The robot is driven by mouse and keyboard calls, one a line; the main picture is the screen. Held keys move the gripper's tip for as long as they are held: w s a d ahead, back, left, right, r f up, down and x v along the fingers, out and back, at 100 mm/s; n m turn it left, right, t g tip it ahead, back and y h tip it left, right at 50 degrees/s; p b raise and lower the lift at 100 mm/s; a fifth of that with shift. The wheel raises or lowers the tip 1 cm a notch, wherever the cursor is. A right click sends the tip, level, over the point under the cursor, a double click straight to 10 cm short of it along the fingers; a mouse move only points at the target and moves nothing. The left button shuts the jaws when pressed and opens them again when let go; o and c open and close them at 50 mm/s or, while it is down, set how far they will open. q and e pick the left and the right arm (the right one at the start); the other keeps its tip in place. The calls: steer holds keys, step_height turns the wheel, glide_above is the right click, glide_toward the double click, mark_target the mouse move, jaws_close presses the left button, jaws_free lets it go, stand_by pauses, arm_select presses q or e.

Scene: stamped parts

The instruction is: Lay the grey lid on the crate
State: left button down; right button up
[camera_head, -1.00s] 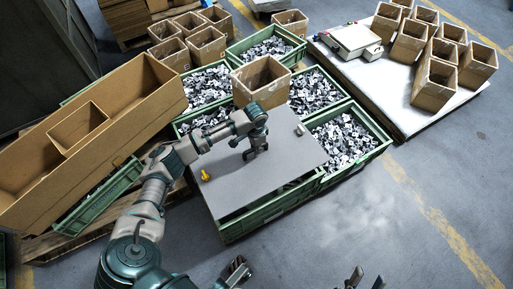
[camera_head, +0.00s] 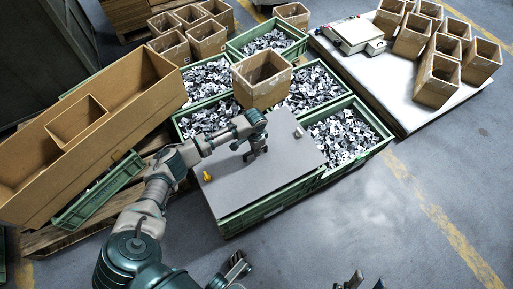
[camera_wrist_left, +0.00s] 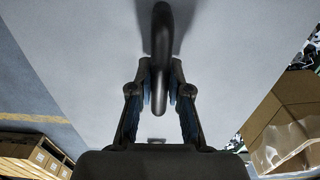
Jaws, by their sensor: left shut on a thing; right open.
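The grey lid (camera_head: 250,182) covers most of the top of the front green crate (camera_head: 262,209). It looks nearly flat and close to the rim; I cannot tell whether it rests fully on it. My left gripper (camera_head: 257,153) is shut on the lid's dark handle, near the middle of the lid. The handle (camera_wrist_left: 160,50) shows between the fingers (camera_wrist_left: 160,88) in the left wrist view. A yellow piece (camera_head: 207,176) and a small metal piece (camera_head: 298,132) are at opposite edges of the lid. My right gripper (camera_head: 360,282) is open and empty at the bottom edge, partly out of view.
Open green crates of metal parts (camera_head: 345,137) stand behind and right of the lid. A cardboard box (camera_head: 262,82) stands close behind the lid. A long brown carton (camera_head: 95,135) is at left. A pale platform (camera_head: 400,88) holds several boxes. The floor at right is clear.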

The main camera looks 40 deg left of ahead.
arm_select(q)
steer(key=shift+d+r, duration=0.15)
steer(key=shift+r, duration=0.05)
steer(key=shift+p, duration=0.4)
stand_by(0.4)
stand_by(0.7)
steer(key=shift+p, duration=0.35)
stand_by(0.6)
